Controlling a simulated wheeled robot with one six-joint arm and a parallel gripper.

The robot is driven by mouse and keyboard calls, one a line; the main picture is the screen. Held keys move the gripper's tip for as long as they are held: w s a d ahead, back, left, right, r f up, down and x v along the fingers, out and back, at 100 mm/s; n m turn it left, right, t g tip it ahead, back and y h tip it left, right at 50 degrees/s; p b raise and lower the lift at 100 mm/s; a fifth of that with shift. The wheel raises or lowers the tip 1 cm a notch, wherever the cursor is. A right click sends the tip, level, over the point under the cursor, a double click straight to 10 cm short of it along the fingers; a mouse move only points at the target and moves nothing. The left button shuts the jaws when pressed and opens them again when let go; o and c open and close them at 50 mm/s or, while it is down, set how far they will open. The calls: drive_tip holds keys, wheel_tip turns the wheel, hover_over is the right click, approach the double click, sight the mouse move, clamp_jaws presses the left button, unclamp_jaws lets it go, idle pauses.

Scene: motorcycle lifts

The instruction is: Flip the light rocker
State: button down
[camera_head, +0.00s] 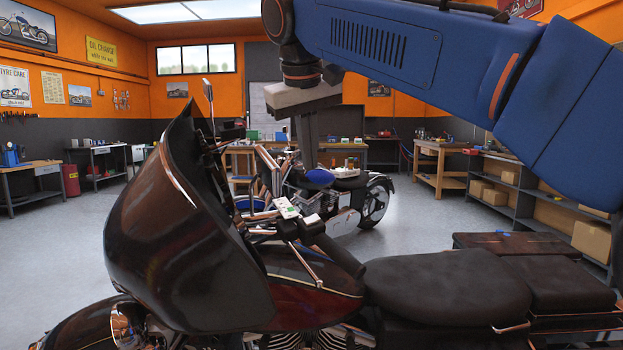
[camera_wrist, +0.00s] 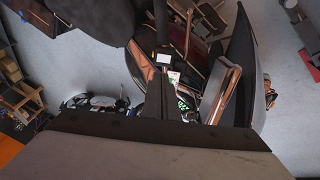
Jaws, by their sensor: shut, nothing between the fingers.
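A small switch housing (camera_head: 286,208) with a white and green face sits on the handlebar of the dark motorcycle (camera_head: 205,245), behind its windshield fairing. The light rocker itself is too small to tell apart there. My gripper (camera_head: 310,166) points down above and slightly right of the housing in the head view, with its fingers together and empty. In the wrist view, my gripper (camera_wrist: 158,78) covers part of the handlebar area. A pale switch face (camera_wrist: 163,57) shows just beyond the fingertips, and a white and green patch (camera_wrist: 174,76) lies beside them. I cannot tell whether the fingers touch anything.
The tall fairing (camera_head: 190,230) stands left of the housing, and a chrome mirror (camera_wrist: 222,90) rises close to my fingers. The black seat (camera_head: 450,290) is at the right. A second motorcycle (camera_head: 350,195) stands behind. Workbenches line the walls; floor at left is clear.

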sight(315, 217)
drive_tip(key=x, duration=1.3)
drive_tip(key=shift+d+f, duration=0.1)
